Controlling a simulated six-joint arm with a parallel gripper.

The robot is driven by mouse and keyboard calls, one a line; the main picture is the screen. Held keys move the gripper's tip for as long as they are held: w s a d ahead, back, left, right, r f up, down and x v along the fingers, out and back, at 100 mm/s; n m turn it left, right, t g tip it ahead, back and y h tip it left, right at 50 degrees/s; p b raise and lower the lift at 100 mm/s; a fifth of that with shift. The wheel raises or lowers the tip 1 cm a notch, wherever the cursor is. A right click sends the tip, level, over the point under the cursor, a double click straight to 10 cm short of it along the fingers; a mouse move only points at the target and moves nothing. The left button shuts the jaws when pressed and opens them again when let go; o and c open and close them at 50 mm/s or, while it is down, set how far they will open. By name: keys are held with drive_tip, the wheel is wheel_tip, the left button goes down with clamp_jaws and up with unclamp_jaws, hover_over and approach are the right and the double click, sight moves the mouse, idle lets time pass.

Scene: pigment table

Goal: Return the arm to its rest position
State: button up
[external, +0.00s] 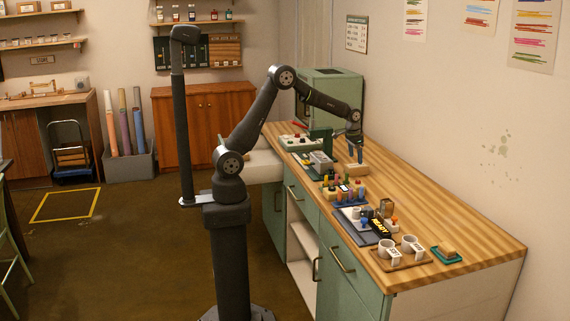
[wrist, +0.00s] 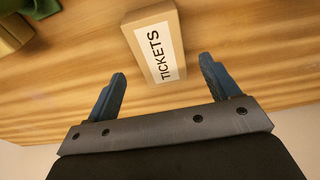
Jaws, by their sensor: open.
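My gripper (external: 355,154) is over the back part of the wooden worktop, pointing down, with the arm reaching out from its column. In the wrist view my gripper (wrist: 164,88) has its two blue fingers wide apart. A tan box labelled "TICKETS" (wrist: 157,45) lies on the worktop beyond and partly between the fingertips in that view. The same box (external: 356,169) shows just below the fingers in the external view. I see nothing held, and I cannot tell how high the fingertips are above the box.
The worktop (external: 465,219) is bare at its right side. A green cabinet (external: 338,87) stands behind the gripper. Several small bottles and blocks stand along the left edge.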

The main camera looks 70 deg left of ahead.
sight(357, 165)
wheel_tip(357, 165, up, 7)
drive_tip(key=s, duration=0.1)
drive_tip(key=f, duration=0.4)
drive_tip(key=w+f, duration=0.1)
drive_tip(key=f, duration=0.6)
drive_tip(key=shift+w+f, duration=0.25)
drive_tip(key=shift+f, duration=0.05)
drive_tip(key=shift+w+r, duration=0.2)
drive_tip(key=shift+r, duration=0.05)
wheel_tip(357, 165, up, 3)
drive_tip(key=shift+s+r, duration=0.1)
drive_tip(key=shift+r, duration=0.1)
drive_tip(key=s+d+r, duration=0.5)
drive_tip(key=d+r, duration=0.2)
drive_tip(key=d, duration=0.4)
drive_tip(key=s+a+f+m, duration=0.1)
drive_tip(key=a+f+m, duration=0.2)
drive_tip(key=a+f, duration=0.25)
drive_tip(key=w+a+r+n, duration=0.1)
drive_tip(key=a+r+n, duration=0.3)
drive_tip(key=a+r, duration=0.3)
drive_tip(key=w+a+r+n+y, duration=0.1)
drive_tip(key=a+r+n, duration=0.4)
drive_tip(key=a, duration=0.8)
drive_tip(key=shift+a+r, duration=0.25)
drive_tip(key=shift+r, duration=1.45)
